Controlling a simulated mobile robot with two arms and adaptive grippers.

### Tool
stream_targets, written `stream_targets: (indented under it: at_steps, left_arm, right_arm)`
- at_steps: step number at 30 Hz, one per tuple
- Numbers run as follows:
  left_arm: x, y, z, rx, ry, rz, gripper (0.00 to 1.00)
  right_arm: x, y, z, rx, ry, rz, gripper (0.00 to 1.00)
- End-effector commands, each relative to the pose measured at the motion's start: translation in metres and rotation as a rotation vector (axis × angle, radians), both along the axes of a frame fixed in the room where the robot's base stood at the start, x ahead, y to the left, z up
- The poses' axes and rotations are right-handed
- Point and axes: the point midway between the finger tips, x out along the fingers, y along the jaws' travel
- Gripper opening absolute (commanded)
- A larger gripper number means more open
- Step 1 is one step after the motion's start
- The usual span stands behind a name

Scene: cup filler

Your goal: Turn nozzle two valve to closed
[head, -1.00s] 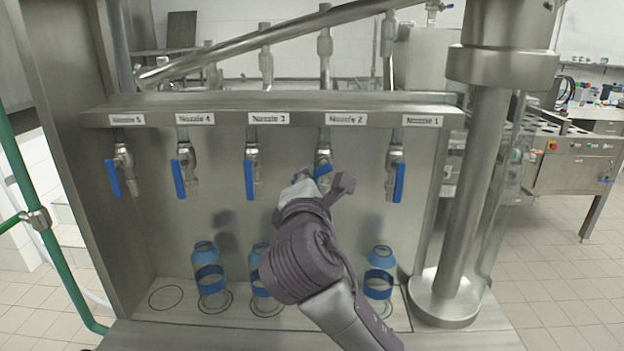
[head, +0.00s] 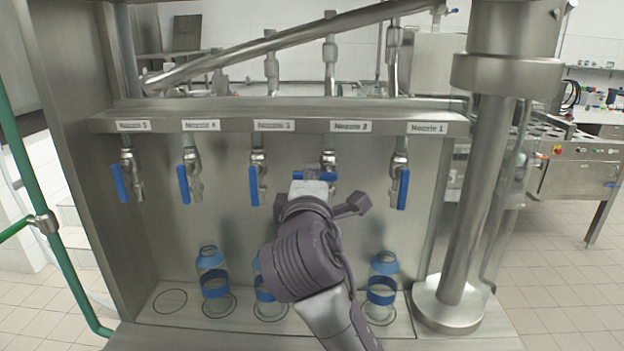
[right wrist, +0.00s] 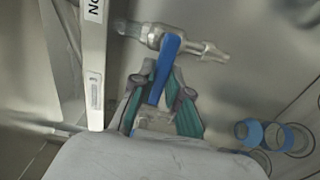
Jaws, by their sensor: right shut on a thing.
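The nozzle 2 valve (head: 328,160) hangs under the "Nozzle 2" label (head: 350,127) on the filler's rail. Its blue handle (head: 330,176) is partly hidden by my right gripper (head: 314,180) in the head view. In the right wrist view the blue handle (right wrist: 162,72) stands roughly crosswise to the metal valve body (right wrist: 150,34). There the right gripper (right wrist: 160,92) is shut on the handle, with one finger on each side. My left gripper is not in view.
The nozzle 1 valve (head: 402,186) and the nozzle 3 valve (head: 254,186) flank it, their blue handles hanging down. Blue-banded bottles (head: 214,280) stand on the tray below, one (head: 382,282) under nozzle 1. A thick steel column (head: 478,200) rises at the right.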

Motion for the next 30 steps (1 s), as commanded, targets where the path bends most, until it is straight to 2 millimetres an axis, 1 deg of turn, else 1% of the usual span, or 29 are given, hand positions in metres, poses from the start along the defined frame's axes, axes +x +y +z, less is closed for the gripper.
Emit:
stream_targets:
  at_steps: [9, 10, 14, 23, 26, 30]
  left_arm:
    - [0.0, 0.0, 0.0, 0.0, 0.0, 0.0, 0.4]
    - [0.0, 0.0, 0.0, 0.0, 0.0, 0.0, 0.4]
    - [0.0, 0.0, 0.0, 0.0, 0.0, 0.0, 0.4]
    - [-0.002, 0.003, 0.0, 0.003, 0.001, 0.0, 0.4]
    - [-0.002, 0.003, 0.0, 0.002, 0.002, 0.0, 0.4]
    - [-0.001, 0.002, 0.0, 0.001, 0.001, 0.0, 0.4]
  right_arm:
    - [0.0, 0.0, 0.0, 0.004, 0.0, 0.001, 0.0]
    - [0.0, 0.0, 0.0, 0.004, 0.0, 0.001, 0.18]
    - [0.0, 0.0, 0.0, 0.003, 0.0, 0.001, 0.4]
    - [-0.001, 0.0, 0.0, 0.002, 0.0, 0.001, 0.41]
    - [-0.008, 0.001, 0.0, 0.002, -0.001, 0.002, 0.41]
    - [-0.031, 0.0, 0.0, 0.004, -0.001, 0.003, 0.41]
